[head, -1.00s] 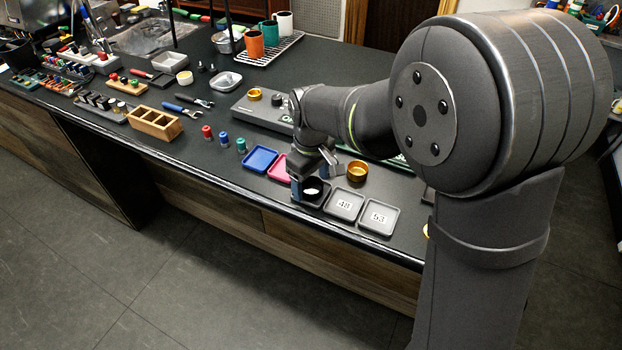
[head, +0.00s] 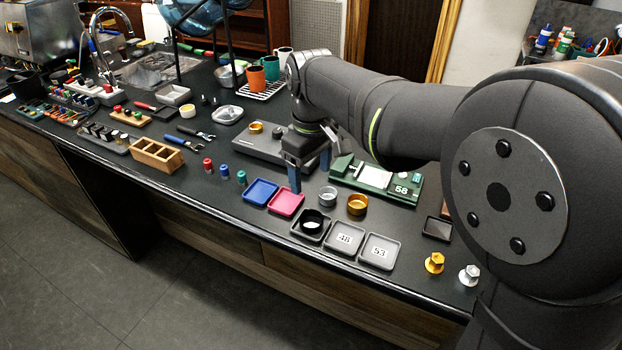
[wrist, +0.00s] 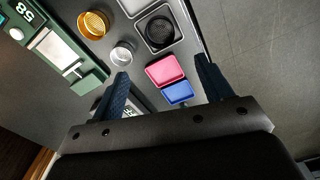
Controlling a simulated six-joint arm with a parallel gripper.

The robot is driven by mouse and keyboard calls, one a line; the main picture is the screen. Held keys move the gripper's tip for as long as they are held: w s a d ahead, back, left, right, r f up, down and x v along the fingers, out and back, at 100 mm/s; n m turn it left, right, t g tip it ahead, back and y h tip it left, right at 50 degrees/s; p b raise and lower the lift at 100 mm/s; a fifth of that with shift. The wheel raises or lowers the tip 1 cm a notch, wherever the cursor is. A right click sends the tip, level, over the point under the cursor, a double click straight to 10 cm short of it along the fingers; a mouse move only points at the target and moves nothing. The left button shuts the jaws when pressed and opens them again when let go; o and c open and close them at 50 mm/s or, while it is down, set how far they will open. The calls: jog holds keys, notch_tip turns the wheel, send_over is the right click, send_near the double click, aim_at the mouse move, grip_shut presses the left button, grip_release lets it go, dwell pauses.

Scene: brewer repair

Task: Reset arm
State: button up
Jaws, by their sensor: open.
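My gripper (head: 309,172) is above the counter, behind the blue tray (head: 260,192) and pink tray (head: 285,202) in the head view. Its two dark blue fingers are apart with nothing held between them. In the wrist view the gripper (wrist: 162,75) also shows open, with the pink tray (wrist: 165,70) and blue tray (wrist: 178,93) seen between and beyond the fingers. A black ring-like part (head: 312,222) sits in the dark tray left of the trays marked 48 (head: 345,238) and 53 (head: 380,251).
A silver cup (head: 328,196) and gold cup (head: 357,204) stand near the green device marked 58 (head: 400,190). A wooden box (head: 157,155) and several coloured cylinders stand to the left. A gold hex part (head: 434,262) and a silver one (head: 470,274) stand at the right.

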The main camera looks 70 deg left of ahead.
aim_at(311, 224)
notch_tip(311, 224, down, 13)
jog(key=shift+f, duration=0.1)
jog(key=shift+r, duration=0.25)
dwell(0.6)
